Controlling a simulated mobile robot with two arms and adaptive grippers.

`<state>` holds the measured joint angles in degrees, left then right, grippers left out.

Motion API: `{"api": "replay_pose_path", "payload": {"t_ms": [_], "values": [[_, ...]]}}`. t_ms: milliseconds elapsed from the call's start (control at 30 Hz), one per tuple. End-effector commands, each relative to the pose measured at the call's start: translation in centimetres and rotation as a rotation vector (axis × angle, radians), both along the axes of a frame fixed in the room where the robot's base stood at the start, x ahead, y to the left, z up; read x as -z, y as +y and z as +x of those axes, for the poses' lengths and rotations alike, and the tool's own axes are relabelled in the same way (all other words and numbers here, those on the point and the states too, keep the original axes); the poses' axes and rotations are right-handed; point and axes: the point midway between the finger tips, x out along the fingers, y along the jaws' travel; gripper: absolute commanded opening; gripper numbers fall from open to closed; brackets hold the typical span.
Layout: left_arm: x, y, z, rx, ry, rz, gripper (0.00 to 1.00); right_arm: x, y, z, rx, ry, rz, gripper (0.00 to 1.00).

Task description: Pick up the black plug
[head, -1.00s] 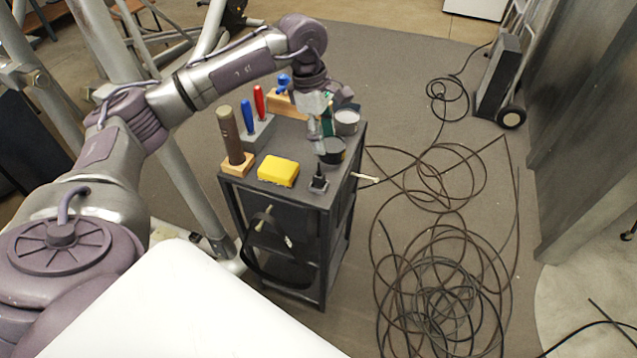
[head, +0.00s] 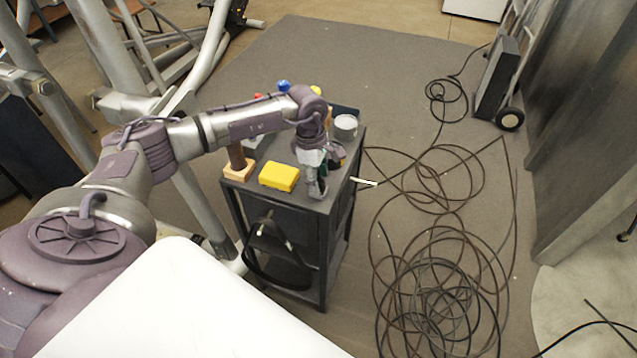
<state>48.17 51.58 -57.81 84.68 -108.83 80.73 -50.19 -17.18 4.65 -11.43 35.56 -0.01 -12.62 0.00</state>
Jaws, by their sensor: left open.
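The black plug stood upright near the front right corner of the black cart (head: 262,193); that spot is now covered by my left gripper (head: 317,191). I cannot make out the plug clearly between or behind the fingers. My left gripper points down with its fingertips low over the cart top at this corner, right of the yellow block (head: 279,177). Its jaws are open around or just at the plug's place; I cannot tell whether they touch it. My right gripper is not in view.
A light grey can (head: 345,126) stands behind the gripper at the cart's right edge. A wooden base (head: 238,168) with a brown handle stands at the left, partly behind my arm. Looped dark cable (head: 440,300) lies on the floor to the right.

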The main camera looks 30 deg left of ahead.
Motion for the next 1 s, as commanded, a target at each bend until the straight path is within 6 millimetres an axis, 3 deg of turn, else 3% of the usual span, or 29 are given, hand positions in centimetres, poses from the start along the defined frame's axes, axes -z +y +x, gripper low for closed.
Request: {"api": "replay_pose_path", "payload": {"t_ms": [333,600,667,1000], "values": [[1.05,-0.12,0.02,0.001,-0.001,0.001,0.52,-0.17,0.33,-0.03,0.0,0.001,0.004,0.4],[1.01,-0.12,0.02,0.001,0.0,0.001,0.07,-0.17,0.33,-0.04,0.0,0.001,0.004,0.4],[1.01,-0.12,0.02,0.001,0.0,0.001,0.0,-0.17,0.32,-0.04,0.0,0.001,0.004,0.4],[0.83,-0.12,0.05,0.001,-0.001,0.0,0.0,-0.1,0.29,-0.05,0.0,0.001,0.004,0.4]]}}
